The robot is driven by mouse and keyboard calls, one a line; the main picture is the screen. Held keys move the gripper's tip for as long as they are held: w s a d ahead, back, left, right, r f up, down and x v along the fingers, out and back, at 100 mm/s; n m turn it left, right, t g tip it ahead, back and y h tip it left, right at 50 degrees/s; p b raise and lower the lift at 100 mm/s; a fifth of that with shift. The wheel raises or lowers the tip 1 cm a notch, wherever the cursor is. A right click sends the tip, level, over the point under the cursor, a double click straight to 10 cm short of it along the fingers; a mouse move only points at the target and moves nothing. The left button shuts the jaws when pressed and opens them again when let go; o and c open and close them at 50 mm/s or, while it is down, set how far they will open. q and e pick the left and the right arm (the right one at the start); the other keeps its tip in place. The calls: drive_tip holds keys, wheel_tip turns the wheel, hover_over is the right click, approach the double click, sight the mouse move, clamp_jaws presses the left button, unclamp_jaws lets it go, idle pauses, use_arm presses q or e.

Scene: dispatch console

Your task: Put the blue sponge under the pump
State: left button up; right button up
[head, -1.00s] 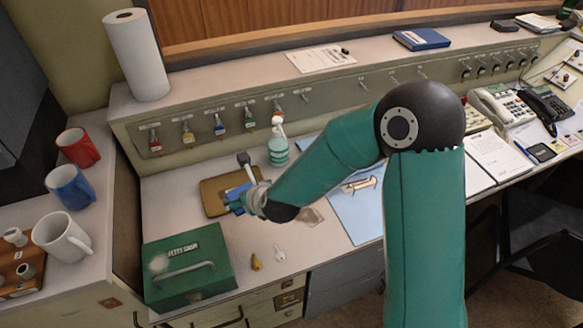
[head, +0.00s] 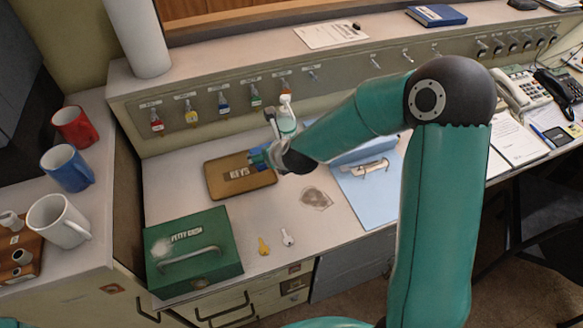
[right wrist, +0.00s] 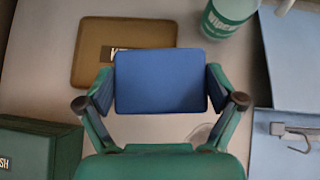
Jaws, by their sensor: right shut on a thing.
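My right gripper (head: 270,156) is shut on the blue sponge (right wrist: 160,80), which spans the gap between the two fingers in the right wrist view. In the head view only a small part of the sponge (head: 257,157) shows, near the right edge of the brown keys tray. The pump bottle (head: 286,125), with a green label and a white top, stands just behind the gripper, partly hidden by it. Its green label also shows at the top of the right wrist view (right wrist: 228,18), beyond the sponge and to its right. My left gripper is not in view.
The brown keys tray (head: 226,188) lies left of the gripper. A green petty cash box (head: 195,262) and two keys (head: 264,246) are nearer the front. A blue folder (head: 362,205) lies right. A panel with key hooks (head: 222,103) rises behind the bottle.

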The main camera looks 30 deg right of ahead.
drive_tip(key=w+d+f+m+h+b, duration=0.1)
drive_tip(key=w+d+b, duration=0.25)
drive_tip(key=d, duration=0.65)
drive_tip(key=f+b, duration=0.4)
drive_tip(key=f, duration=0.1)
drive_tip(key=shift+s+f, duration=0.25)
drive_tip(key=shift+f+b, duration=1.45)
drive_tip(key=shift+f, duration=0.65)
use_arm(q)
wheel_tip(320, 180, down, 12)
use_arm(e)
drive_tip(key=shift+r, duration=0.1)
drive_tip(key=o, duration=0.7)
